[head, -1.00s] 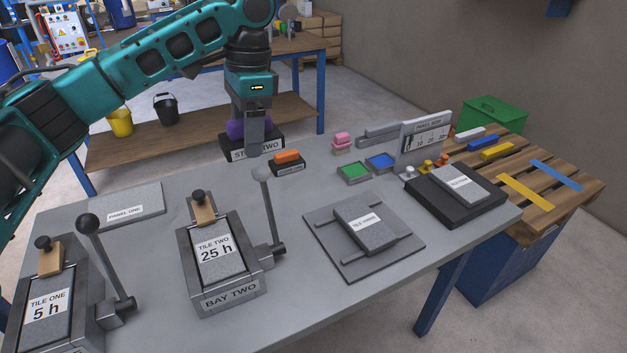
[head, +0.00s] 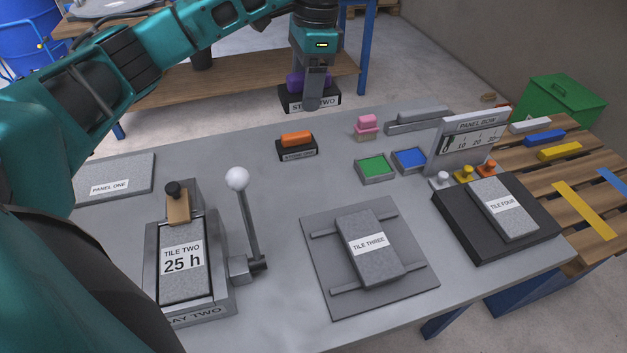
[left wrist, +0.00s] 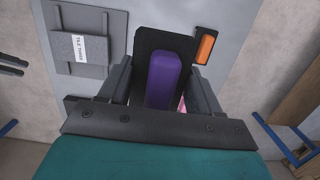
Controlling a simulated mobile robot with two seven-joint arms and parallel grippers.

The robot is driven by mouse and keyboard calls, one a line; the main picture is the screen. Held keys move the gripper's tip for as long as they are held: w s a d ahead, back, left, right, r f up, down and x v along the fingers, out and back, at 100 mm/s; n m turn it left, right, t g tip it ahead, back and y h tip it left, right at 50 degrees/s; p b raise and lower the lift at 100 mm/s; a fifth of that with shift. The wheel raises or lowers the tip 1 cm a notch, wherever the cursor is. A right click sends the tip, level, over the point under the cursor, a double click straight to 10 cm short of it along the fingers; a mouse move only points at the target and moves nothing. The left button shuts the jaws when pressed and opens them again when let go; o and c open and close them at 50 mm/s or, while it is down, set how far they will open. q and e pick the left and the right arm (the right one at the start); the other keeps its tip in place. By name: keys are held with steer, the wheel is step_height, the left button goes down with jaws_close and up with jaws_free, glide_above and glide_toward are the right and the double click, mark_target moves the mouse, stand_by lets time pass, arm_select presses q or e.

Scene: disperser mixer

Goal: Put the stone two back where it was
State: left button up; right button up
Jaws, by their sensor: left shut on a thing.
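Stone two is a black block (head: 296,102) with a purple handle (head: 294,82) and a white label, partly hidden by my gripper. My left gripper (head: 313,100) is shut on the purple handle and holds the stone in the air near the table's back edge. In the left wrist view the purple handle (left wrist: 163,80) sits between the two fingers, with the black block (left wrist: 152,40) beyond it. A similar stone with an orange handle (head: 296,138) stands on the table in front of the held stone.
The grey table (head: 270,215) holds tile two (head: 182,275) in its bay with a white-knobbed lever (head: 238,180). Tile three (head: 368,245), tile four (head: 503,208), green (head: 375,168) and blue (head: 409,159) trays, a pink-handled piece (head: 366,124) and a panel gauge (head: 470,140) stand rightward.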

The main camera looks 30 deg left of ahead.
arm_select(q)
steer(key=b, duration=0.2)
glide_above(307, 187)
step_height(307, 187, down, 6)
steer(key=f, duration=0.5)
steer(key=f+b, duration=0.1)
steer(key=f, duration=0.4)
steer(key=shift+w+d+f, duration=0.1)
steer(key=shift+w+f, duration=0.1)
steer(key=shift+f, duration=0.2)
steer(key=shift+f+b, duration=0.4)
steer(key=shift+f, duration=2.7)
steer(key=o, duration=1.3)
steer(key=shift+f, duration=0.15)
steer(key=r, duration=0.4)
steer(key=r+p, duration=0.1)
steer(key=r, duration=0.3)
steer(key=w+d+r, duration=0.1)
steer(key=r, duration=0.3)
steer(key=shift+w+r, duration=0.1)
